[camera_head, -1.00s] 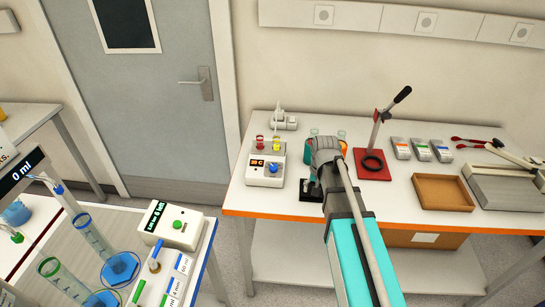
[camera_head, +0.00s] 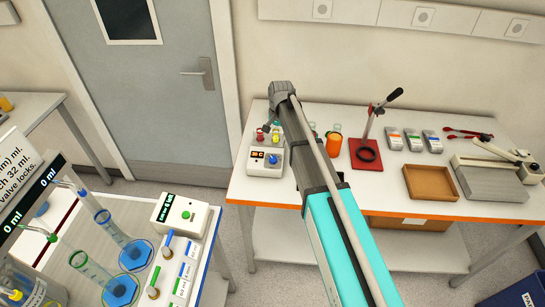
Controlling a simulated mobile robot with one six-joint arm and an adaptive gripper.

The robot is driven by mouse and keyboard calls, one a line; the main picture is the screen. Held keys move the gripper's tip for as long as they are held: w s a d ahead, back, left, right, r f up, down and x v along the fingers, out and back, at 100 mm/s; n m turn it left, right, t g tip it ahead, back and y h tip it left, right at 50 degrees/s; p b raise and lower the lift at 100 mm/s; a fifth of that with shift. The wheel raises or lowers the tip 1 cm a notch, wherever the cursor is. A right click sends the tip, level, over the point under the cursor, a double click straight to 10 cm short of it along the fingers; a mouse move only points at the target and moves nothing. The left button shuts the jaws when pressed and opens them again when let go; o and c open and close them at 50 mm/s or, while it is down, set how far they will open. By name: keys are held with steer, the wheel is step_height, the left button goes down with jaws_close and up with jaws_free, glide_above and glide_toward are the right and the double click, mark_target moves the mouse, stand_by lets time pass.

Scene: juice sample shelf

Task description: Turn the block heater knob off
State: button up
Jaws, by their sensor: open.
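The block heater (camera_head: 258,168) is a small white box at the left end of the back table. My gripper (camera_head: 269,128) hangs above and behind the heater, near the tubes, apart from the knob. It is small and partly hidden by my arm, and it is open with nothing seen in it. My arm covers the table just right of the heater.
An orange container (camera_head: 334,144) stands right of my arm. Beyond it are a red-based lever press (camera_head: 366,153), several small packets (camera_head: 412,140) and a brown tray (camera_head: 428,184). A nearer bench at left holds glass cylinders (camera_head: 108,227) and a white box with a green button (camera_head: 181,213).

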mark_target(273, 158)
steer(key=shift+f, duration=0.2)
steer(key=f+b, duration=0.9)
steer(key=a+f+b, duration=0.1)
steer(key=f+b, duration=0.3)
steer(key=shift+w+f+b, duration=0.15)
steer(key=shift+f+b, duration=0.05)
steer(key=shift+b, duration=0.2)
stand_by(0.5)
stand_by(0.3)
jaws_close()
steer(key=shift+n, duration=0.3)
steer(key=shift+a+n+h, duration=0.1)
steer(key=shift+n+h, duration=0.7)
steer(key=shift+n, duration=1.8)
